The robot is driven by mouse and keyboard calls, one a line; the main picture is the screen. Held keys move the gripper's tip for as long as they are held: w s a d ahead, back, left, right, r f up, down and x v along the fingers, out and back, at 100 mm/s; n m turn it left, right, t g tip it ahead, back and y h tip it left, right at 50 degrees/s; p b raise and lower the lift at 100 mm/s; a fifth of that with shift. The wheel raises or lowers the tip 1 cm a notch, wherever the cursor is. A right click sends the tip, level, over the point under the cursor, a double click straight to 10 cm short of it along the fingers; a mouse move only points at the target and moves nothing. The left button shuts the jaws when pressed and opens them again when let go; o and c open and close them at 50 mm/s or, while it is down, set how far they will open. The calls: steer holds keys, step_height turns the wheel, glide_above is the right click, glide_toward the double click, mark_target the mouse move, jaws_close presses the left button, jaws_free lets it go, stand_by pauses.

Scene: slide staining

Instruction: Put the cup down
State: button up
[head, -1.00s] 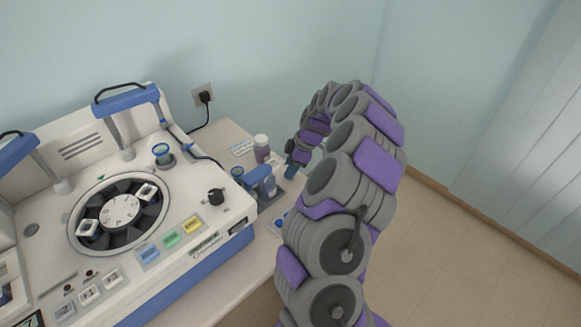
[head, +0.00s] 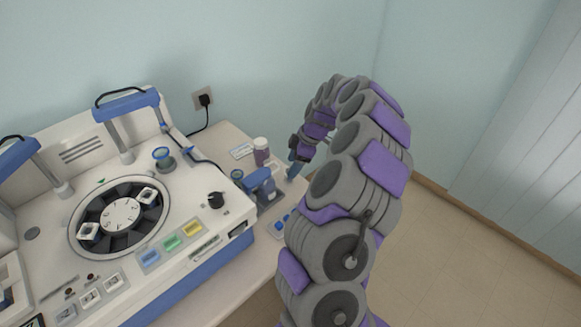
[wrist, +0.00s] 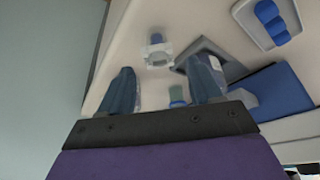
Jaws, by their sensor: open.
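My gripper (wrist: 162,88) has its two dark blue fingers apart in the wrist view, pointing down at the table top. In the head view my gripper (head: 293,167) is low over the right end of the table. A small blue-topped piece (wrist: 157,48) in a clear or white holder stands on the table beyond the fingers. A small teal cup-like thing (wrist: 177,95) shows between the fingers, partly hidden by the gripper body; I cannot tell whether it touches them.
The large staining machine (head: 190,205) fills the left. Beside my gripper are a blue-and-white device (head: 262,182) on a grey base, a purple bottle (head: 262,152) and a tray with blue pieces (wrist: 285,40). The table's right edge is close by, with floor beyond.

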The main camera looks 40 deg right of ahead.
steer(key=p+v, duration=0.1)
steer(key=v, duration=0.7)
steer(key=s+a+r, duration=0.1)
steer(key=a+r, duration=0.2)
steer(key=a, duration=0.5)
steer(key=s+a+r+m+g, duration=0.1)
steer(key=a+r, duration=0.3)
steer(key=a, duration=0.5)
steer(key=s+a+r+g, duration=0.1)
steer(key=s+a+r, duration=0.2)
steer(key=a, duration=0.6)
steer(key=shift+s+r, duration=0.2)
steer(key=shift+r, duration=0.35)
steer(key=s+a+m+g+h, duration=0.1)
steer(key=s+a+m, duration=0.2)
steer(key=s+a, duration=0.55)
steer(key=s+f+m+h, duration=0.1)
steer(key=s+f+m, duration=0.1)
steer(key=s, duration=0.6)
steer(key=s+d+f+m+g+h, duration=0.1)
steer(key=s+m, duration=0.3)
steer(key=s, duration=0.4)
steer(key=shift+s+f+g, duration=0.3)
steer(key=shift+s+f, duration=0.1)
steer(key=shift+f, duration=0.05)
